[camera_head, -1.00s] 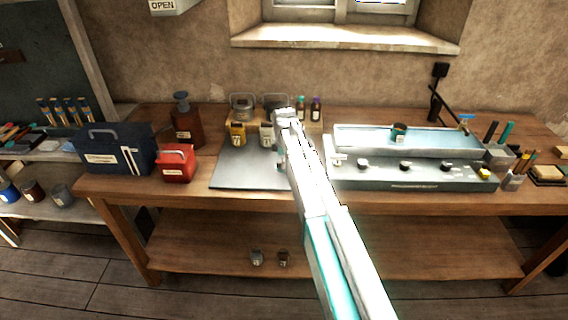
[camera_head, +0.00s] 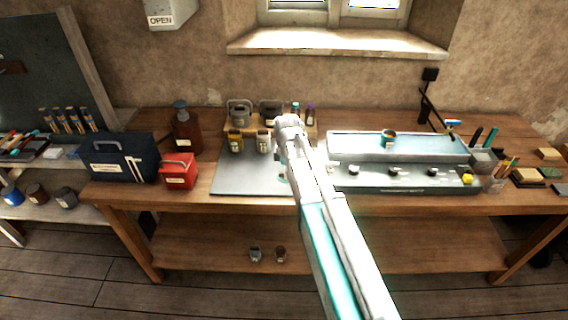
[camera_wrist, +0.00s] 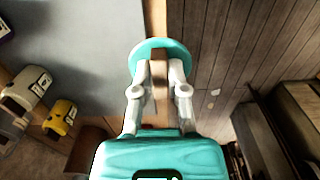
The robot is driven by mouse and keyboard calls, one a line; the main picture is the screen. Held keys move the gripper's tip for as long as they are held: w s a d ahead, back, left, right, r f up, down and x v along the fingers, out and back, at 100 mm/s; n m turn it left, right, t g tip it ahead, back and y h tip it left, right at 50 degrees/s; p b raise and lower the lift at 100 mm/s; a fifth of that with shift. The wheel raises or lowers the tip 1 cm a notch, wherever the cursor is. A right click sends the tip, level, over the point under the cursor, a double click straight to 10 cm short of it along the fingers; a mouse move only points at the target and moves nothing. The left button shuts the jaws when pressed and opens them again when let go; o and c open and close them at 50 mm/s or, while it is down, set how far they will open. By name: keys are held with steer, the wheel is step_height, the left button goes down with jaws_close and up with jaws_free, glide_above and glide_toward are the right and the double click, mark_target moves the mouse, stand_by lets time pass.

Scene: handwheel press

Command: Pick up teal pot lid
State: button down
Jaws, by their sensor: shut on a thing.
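The teal pot lid (camera_wrist: 160,47) is a round teal disc at the top middle of the wrist view. My gripper (camera_wrist: 160,68) has its two pale fingers at the lid, closed on it with a brown part between them. The gripper's grip is partly covered by the fingers themselves. In the head view my own arm hides the gripper and most of the lid, over the right part of the grey mat (camera_head: 240,178).
Yellow (camera_head: 235,141) and grey (camera_head: 263,141) labelled jars stand at the mat's back. A red box (camera_head: 179,171) and dark blue toolbox (camera_head: 122,160) are left. The long unit with knobs (camera_head: 400,182) is right. The mat's left front is clear.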

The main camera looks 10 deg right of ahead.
steer(key=shift+s+r+p, duration=0.15)
steer(key=shift+s+r, duration=0.1)
steer(key=shift+s, duration=0.3)
steer(key=shift+s+r+p, duration=0.15)
steer(key=shift+s+r, duration=0.05)
steer(key=shift+s, duration=0.35)
steer(key=shift+s, duration=0.15)
